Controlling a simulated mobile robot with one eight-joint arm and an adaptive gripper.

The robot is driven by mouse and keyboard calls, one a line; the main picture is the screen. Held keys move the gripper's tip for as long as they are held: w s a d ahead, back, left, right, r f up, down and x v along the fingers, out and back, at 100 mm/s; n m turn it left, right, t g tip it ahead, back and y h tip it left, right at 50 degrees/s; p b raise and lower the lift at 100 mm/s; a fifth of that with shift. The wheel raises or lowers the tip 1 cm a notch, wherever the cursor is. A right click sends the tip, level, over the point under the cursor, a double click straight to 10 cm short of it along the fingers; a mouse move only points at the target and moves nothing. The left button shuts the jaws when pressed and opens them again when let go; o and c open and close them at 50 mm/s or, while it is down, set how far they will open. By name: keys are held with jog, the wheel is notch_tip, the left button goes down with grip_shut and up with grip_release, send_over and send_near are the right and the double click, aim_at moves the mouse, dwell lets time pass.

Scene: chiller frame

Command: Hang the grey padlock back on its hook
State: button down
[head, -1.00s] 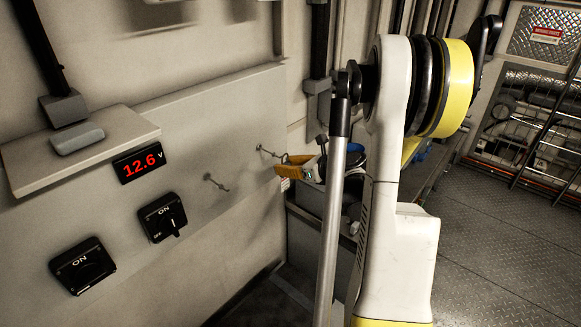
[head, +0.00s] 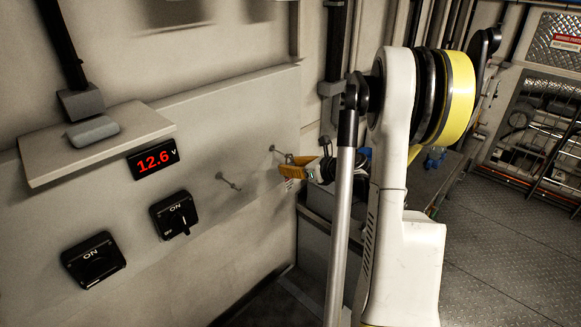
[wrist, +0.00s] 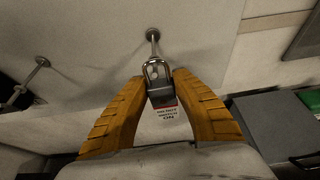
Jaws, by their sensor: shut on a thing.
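The grey padlock (wrist: 162,96) is between the two ribbed orange fingers of my gripper (wrist: 161,88) in the wrist view, with its shackle pointing up toward the wall. A metal hook (wrist: 153,38) sticks out of the panel just above it, and its tip meets or overlaps the top of the shackle. I cannot tell whether the shackle is around the hook or only in front of it. In the head view my gripper (head: 293,169) is at the same hook (head: 275,150); the padlock itself is too small to make out there.
A second, empty hook (head: 229,182) is to the left; it also shows in the wrist view (wrist: 41,63). Further left are a red display (head: 154,159), two black switches and a ledge (head: 55,165). A grey box (wrist: 270,128) is right of the gripper. A small printed label (wrist: 169,114) shows beneath the padlock.

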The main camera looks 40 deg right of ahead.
dwell(0.3)
jog(key=c, duration=1)
grip_release()
jog(key=v, duration=1.2)
jog(key=shift+r, duration=0.1)
jog(key=shift+a, duration=0.1)
